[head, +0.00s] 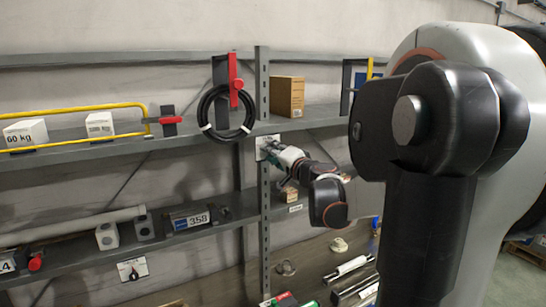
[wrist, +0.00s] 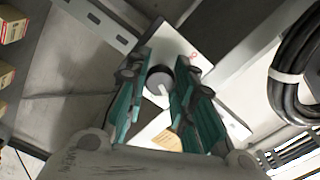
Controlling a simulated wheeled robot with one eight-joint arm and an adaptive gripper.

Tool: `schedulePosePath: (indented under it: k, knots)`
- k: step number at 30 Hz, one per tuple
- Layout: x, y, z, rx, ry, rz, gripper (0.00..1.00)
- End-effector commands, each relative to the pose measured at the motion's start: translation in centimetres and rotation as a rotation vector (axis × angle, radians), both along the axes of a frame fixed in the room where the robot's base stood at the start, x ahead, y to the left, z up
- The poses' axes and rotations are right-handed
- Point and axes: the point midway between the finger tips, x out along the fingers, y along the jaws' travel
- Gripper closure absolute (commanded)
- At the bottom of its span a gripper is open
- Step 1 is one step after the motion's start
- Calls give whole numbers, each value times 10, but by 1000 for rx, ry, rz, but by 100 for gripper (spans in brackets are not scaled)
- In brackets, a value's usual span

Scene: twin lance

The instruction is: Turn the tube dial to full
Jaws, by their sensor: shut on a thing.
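In the wrist view a dark round dial knob (wrist: 160,80) with a pale pointer mark sits on a white plate (wrist: 185,42) with a small red mark. My gripper (wrist: 163,75) has its teal fingers on either side of this knob, closed on it. In the head view the gripper (head: 272,150) reaches the white plate (head: 261,142) at the shelf post; the knob is hidden there. A second white plate with a dark knob (head: 132,269) is lower left. I cannot read the dial's setting or labels.
A coiled black hose (head: 227,112) hangs just left of the gripper, under a red handle (head: 236,75). A cardboard box (head: 287,97) stands on the upper shelf. A yellow bar (head: 75,110) and a white tube (head: 70,226) lie left. Several cylinders lie low right.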

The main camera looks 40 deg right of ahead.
Motion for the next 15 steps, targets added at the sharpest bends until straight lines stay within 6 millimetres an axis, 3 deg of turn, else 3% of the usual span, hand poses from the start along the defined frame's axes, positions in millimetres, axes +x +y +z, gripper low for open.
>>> schedulePosePath:
  k: [15]
  knots:
    - [-1,-1,-2,432,-104,-2,100]
